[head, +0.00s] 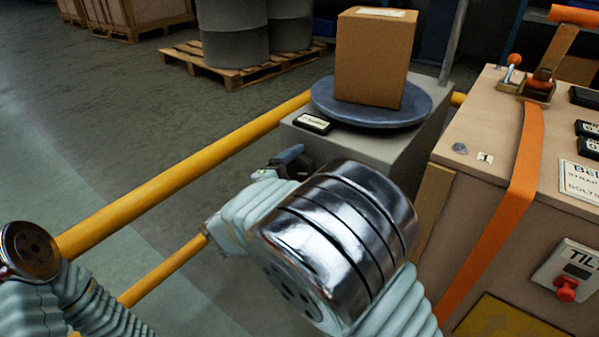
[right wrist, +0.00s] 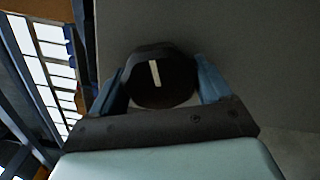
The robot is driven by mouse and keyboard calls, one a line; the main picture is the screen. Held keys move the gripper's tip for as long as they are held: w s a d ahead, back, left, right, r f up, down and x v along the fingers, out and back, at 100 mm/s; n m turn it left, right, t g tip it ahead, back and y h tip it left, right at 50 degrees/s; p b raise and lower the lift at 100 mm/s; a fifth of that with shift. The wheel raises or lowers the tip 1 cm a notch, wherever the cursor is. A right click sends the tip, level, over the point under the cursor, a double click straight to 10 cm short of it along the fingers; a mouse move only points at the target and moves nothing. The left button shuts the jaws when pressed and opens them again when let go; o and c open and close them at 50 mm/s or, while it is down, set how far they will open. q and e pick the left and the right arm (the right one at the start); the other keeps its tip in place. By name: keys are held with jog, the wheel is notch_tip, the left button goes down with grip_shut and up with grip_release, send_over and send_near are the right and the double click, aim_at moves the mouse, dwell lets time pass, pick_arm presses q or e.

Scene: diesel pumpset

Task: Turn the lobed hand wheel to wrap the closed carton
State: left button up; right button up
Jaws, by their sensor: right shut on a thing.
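The closed carton (head: 372,58) stands upright on a round grey turntable (head: 345,110) on a grey pedestal. In the right wrist view, the black lobed hand wheel (right wrist: 160,78) sits against a grey face, with a white line on its front tilted slightly from upright. My right gripper (right wrist: 160,88) is shut on it, one blue finger on each side. In the head view my right gripper (head: 288,160) is at the pedestal's near left side, and my own wrist hides most of it. Part of my left arm shows at the lower left; its gripper is out of view.
Yellow rails (head: 180,180) run along the left of the pedestal. A wooden crate (head: 480,140) with an orange strap (head: 520,185), a lever and a red button stands close on the right. Drums on a pallet (head: 245,72) are at the back. The floor at left is clear.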

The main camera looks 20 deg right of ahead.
jog(key=shift+f, duration=0.1)
jog(key=o, duration=1)
jog(key=shift+a, duration=0.1)
jog(key=p+v, duration=0.2)
jog(key=v, duration=1.1)
jog(key=shift+s+a, duration=0.2)
jog(key=shift+s, duration=0.05)
